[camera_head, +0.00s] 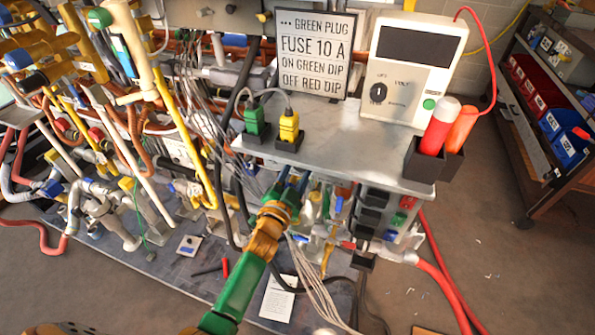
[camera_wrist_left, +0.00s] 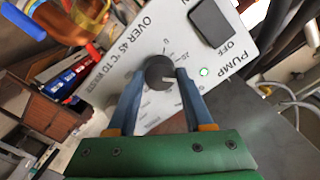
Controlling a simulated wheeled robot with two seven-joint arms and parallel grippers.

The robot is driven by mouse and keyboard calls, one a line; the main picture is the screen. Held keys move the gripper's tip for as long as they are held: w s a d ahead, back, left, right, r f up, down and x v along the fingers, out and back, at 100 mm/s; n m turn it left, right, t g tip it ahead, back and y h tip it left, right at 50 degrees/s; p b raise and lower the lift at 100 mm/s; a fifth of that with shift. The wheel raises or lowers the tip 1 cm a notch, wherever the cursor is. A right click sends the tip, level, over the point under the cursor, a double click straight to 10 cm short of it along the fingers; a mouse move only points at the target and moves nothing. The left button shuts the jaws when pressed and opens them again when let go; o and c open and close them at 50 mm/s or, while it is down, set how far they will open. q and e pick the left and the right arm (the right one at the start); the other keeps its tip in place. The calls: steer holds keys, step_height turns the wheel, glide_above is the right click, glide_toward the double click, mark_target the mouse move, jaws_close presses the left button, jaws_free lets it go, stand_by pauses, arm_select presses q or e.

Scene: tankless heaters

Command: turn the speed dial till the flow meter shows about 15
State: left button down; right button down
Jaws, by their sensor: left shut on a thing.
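In the left wrist view, a dark round dial (camera_wrist_left: 159,71) with a light pointer mark sits on a white panel (camera_wrist_left: 135,40). The panel reads "PUMP", "OFF" and "OVER 45°C". My left gripper (camera_wrist_left: 160,84) has its two blue fingers on either side of the dial, shut on it. In the head view, my left gripper (camera_head: 290,183) reaches under the front edge of the grey shelf; the dial is hidden there. I cannot make out a flow meter reading in either view. My right gripper is not in view.
A black switch (camera_wrist_left: 211,21) and a lit green lamp (camera_wrist_left: 204,71) are beside the dial. Above my gripper, the grey shelf (camera_head: 345,165) carries a volt meter (camera_head: 413,68) with a dark, blank display. Pipes and hanging cables crowd the left.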

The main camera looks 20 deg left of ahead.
arm_select(q)
steer(key=shift+m, duration=0.7)
steer(key=shift+c, duration=1.5)
jaws_free()
steer(key=s, duration=0.7)
steer(key=shift+a, duration=0.15)
